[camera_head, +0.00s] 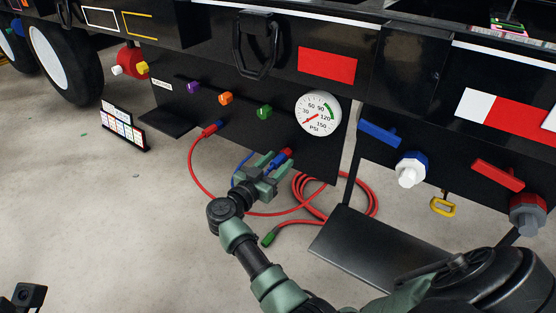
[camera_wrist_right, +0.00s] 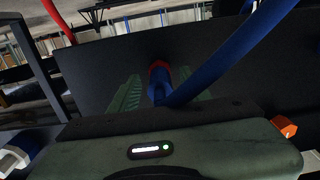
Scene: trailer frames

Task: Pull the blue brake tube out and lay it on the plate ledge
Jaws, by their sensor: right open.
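The blue brake tube (camera_head: 237,170) shows in the head view as a short blue curve beside my right gripper (camera_head: 268,170). In the right wrist view the tube (camera_wrist_right: 232,60) arcs to the upper right from its blue end fitting. A red collar (camera_wrist_right: 159,65) sits where this fitting meets the dark panel. My right gripper is open, its green fingers on either side of the fitting; I cannot tell whether they touch it. A black ledge (camera_head: 166,123) juts out low at the panel's left; a larger black plate (camera_head: 365,248) lies at the right. My left gripper's fingers are not visible.
A pressure gauge (camera_head: 318,113) and purple, orange and green fittings are on the black panel (camera_head: 225,75). A red hose (camera_head: 195,165) hangs from a blue-and-red connector and coils on the floor behind my gripper. A small label stand (camera_head: 124,125) is at the left.

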